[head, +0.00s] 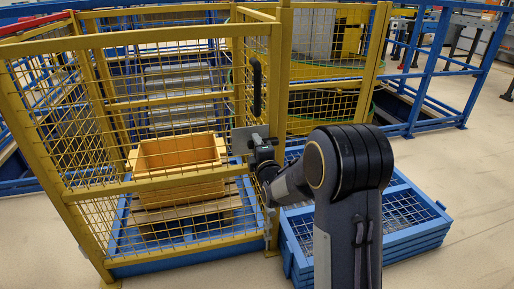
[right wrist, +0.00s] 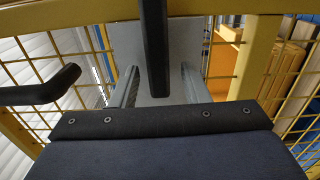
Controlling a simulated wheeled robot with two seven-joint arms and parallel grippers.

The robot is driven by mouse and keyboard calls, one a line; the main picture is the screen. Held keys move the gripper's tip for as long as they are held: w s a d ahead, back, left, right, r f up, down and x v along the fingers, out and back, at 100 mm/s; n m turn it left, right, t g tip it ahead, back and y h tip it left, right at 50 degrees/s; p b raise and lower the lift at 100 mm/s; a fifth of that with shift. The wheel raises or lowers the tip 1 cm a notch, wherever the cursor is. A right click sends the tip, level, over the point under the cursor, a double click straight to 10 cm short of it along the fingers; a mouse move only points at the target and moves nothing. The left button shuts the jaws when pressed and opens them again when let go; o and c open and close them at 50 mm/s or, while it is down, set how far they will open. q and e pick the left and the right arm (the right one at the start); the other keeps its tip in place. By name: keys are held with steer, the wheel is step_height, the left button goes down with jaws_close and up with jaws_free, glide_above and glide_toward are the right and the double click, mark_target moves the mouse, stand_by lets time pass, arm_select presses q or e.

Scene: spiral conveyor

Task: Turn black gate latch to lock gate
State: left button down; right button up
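The yellow mesh gate (head: 160,184) stands upright in the head view and looks closed against its post. A grey latch plate (head: 240,139) is on its right edge, below a black vertical handle (head: 257,88). In the right wrist view, the black latch bar (right wrist: 155,45) crosses the grey plate (right wrist: 126,42). My right gripper (head: 264,150) is at the plate. Its fingers (right wrist: 158,88) are open, one on each side of the bar, with gaps visible. In the head view, the gripper hides most of the latch. My left gripper is not in view.
A yellow bin (head: 178,152) stands on a wooden pallet behind the mesh. Blue stacked frames (head: 405,212) lie on the floor right of the gate. The handle (right wrist: 40,94) is close beside the right gripper in the wrist view.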

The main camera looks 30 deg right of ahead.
steer(key=p+v, duration=0.1)
steer(key=v, duration=0.6)
steer(key=shift+s+p, duration=0.35)
steer(key=shift+s, duration=0.05)
steer(key=shift+a, duration=0.1)
